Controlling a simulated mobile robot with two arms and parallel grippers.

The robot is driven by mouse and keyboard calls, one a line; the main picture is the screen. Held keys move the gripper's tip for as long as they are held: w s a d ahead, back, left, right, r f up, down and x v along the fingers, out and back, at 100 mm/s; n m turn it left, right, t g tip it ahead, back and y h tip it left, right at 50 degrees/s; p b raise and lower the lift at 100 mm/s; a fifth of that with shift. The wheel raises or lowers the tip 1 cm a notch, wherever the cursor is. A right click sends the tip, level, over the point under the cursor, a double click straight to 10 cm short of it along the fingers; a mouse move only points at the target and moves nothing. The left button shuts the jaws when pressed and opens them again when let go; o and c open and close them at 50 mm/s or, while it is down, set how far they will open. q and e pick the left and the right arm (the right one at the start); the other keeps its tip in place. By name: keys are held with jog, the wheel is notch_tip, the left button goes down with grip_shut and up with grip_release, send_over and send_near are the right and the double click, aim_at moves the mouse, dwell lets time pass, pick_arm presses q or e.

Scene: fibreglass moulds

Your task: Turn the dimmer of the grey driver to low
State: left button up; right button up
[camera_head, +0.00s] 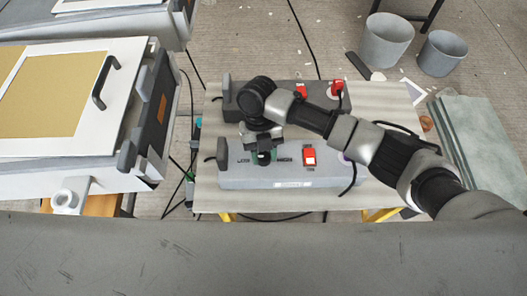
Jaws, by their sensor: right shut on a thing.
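The grey driver (235,178) is a long box at the front of the bench, with a red switch (309,156) and a white label on its front edge. Small lettering lies on both sides of its dimmer, too blurred to read surely. My right gripper (263,155) reaches down from above and is shut on the dimmer knob. The gripper and wrist mostly cover the knob, so I cannot tell its setting. My left gripper is not in view.
A darker driver (231,114) with red switches stands just behind, partly under my right arm. The pale bench (205,190) carries black cables. A mould with a handle (103,82) stands left. Grey buckets (386,42) and greenish sheets (480,140) are at the right.

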jog(key=o, duration=0.9)
jog(key=b+v, duration=0.1)
jog(key=v, duration=0.9)
jog(key=shift+w+r, duration=0.25)
jog(key=shift+r, duration=0.05)
